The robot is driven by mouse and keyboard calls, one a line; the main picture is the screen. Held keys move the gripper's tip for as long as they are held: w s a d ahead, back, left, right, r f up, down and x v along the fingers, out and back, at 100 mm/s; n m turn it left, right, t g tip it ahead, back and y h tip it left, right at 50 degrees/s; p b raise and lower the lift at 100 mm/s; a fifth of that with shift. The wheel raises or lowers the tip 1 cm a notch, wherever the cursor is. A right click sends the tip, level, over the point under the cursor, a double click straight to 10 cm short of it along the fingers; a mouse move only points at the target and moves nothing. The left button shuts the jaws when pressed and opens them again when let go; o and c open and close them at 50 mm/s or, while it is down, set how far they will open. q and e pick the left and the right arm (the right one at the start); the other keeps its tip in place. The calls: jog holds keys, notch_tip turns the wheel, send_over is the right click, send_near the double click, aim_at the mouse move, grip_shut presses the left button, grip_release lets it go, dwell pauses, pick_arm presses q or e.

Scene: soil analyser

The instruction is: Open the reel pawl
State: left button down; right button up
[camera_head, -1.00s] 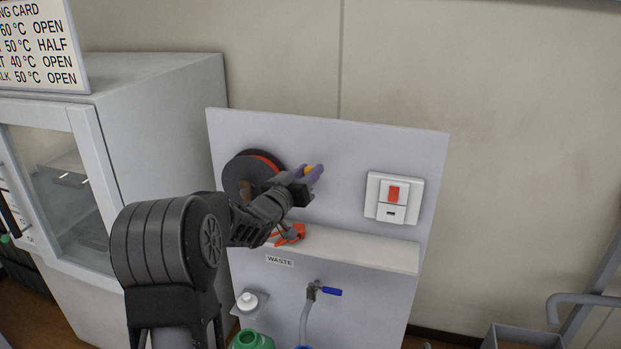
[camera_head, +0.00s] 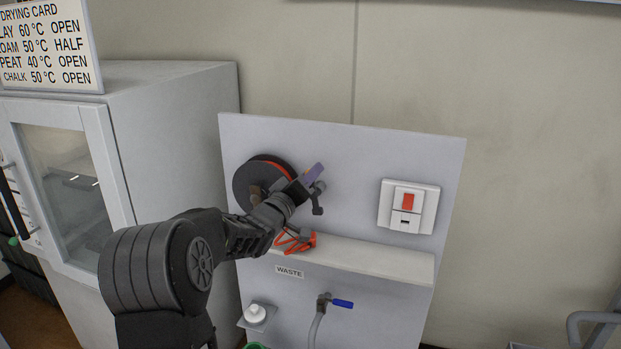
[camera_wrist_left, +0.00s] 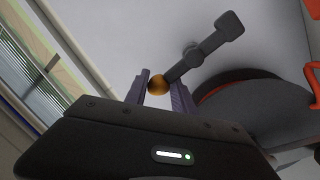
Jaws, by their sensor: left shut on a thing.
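The reel (camera_head: 247,188), a dark disc with a red-orange rim, is mounted on the upper left of the pale panel. The pawl (camera_head: 318,209) is a dark grey lever just right of it; the wrist view shows its pivot and block end (camera_wrist_left: 229,26). Its orange ball knob (camera_wrist_left: 158,85) sits between my left fingers. My left gripper (camera_head: 315,174) is shut on this knob, in front of the panel beside the reel. In the head view the fingers hide the knob and my wrist covers part of the reel. My right gripper is not in view.
A ledge (camera_head: 380,258) runs below the reel, with an orange tool (camera_head: 303,241) on it. A switch plate (camera_head: 408,207) is at right. Below are a blue-handled tap (camera_head: 341,303) and a white bottle (camera_head: 255,313). A glass-doored cabinet (camera_head: 170,130) stands at left.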

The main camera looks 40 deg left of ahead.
pick_arm(q)
jog(key=shift+w+d+f, duration=0.15)
jog(key=shift+d+f, duration=0.05)
jog(key=shift+d, duration=0.2)
jog(key=c, duration=1.3)
grip_release()
jog(key=shift+d+r, duration=0.1)
jog(key=shift+o, duration=0.8)
jog(key=shift+a, duration=0.25)
jog(key=shift+r, duration=0.1)
jog(key=v, duration=0.8)
jog(key=shift+b, duration=0.35)
